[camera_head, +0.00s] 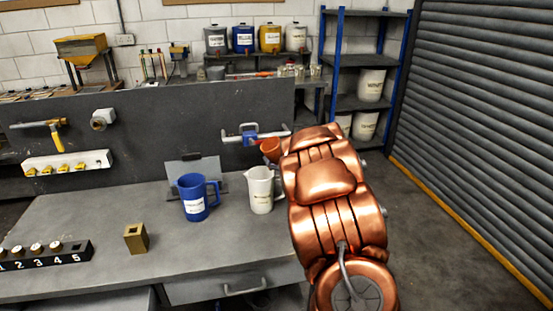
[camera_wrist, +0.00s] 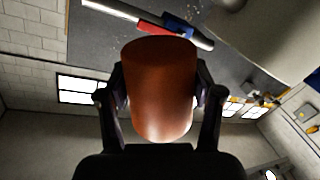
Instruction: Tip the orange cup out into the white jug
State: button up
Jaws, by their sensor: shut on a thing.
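The orange cup (camera_head: 270,149) is up in the air behind the white jug, above it and slightly right. It looks tilted, with its mouth toward the left, and my arm hides part of it. In the wrist view the cup (camera_wrist: 160,90) fills the middle, between the two fingers of my gripper (camera_wrist: 160,85), which is shut on its sides. The inside of the cup does not show clearly. The white jug (camera_head: 261,192) stands upright on the grey bench, left of my arm. A pale curved surface at the top right of the wrist view may be the jug.
A blue jug (camera_head: 194,198) stands left of the white jug on the bench (camera_head: 90,225). A brass block (camera_head: 136,238) and a numbered rack (camera_head: 45,255) are further left. A bar with a blue clamp (camera_head: 250,135) is on the back panel, close to the cup.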

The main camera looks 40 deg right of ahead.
jog(key=shift+d+f+n+b, duration=0.1)
jog(key=shift+d+n+b, duration=0.05)
jog(key=shift+n+b, duration=0.65)
jog(key=shift+d+n+b, duration=0.15)
jog(key=shift+n+b, duration=0.55)
jog(key=shift+b, duration=0.15)
jog(key=shift+s+d+n+b, duration=0.1)
jog(key=shift+n+b, duration=1.1)
jog(key=shift+b, duration=0.45)
jog(key=shift+s+n+h+b, duration=0.1)
jog(key=shift+n+h+b, duration=0.25)
jog(key=shift+b, duration=0.7)
jog(key=shift+n+t+b, duration=0.3)
jog(key=shift+n+b, duration=0.75)
jog(key=shift+b, duration=0.8)
dwell(1.8)
